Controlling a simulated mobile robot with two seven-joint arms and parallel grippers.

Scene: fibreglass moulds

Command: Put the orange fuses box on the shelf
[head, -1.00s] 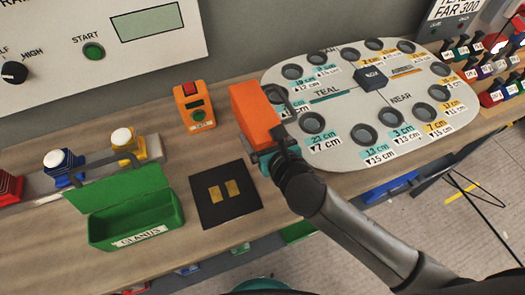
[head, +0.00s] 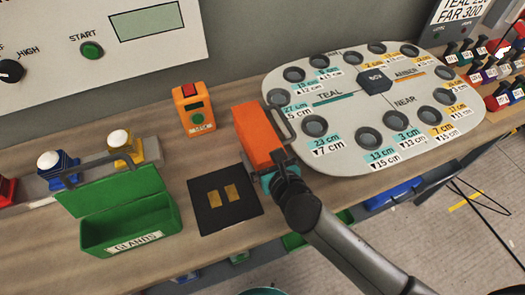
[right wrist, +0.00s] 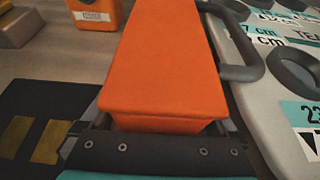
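The orange box (head: 257,137), with a grey handle on its right side, is above or on the wooden bench, between a black pad and the white oval board. No label shows on its visible faces. My right gripper (head: 276,172) is shut on its near end. In the right wrist view the box (right wrist: 168,60) fills the middle, with the gripper (right wrist: 165,135) at its near end. I cannot tell whether its underside touches the bench. My left gripper is not in view. I cannot make out the shelf with certainty.
An open green GLANDS box (head: 130,228) and the black pad (head: 225,198) are left of the box. An orange push-button unit (head: 194,109) stands behind it. The board with round holes (head: 350,98) lies to the right. Coloured bins (head: 395,190) show below the bench edge.

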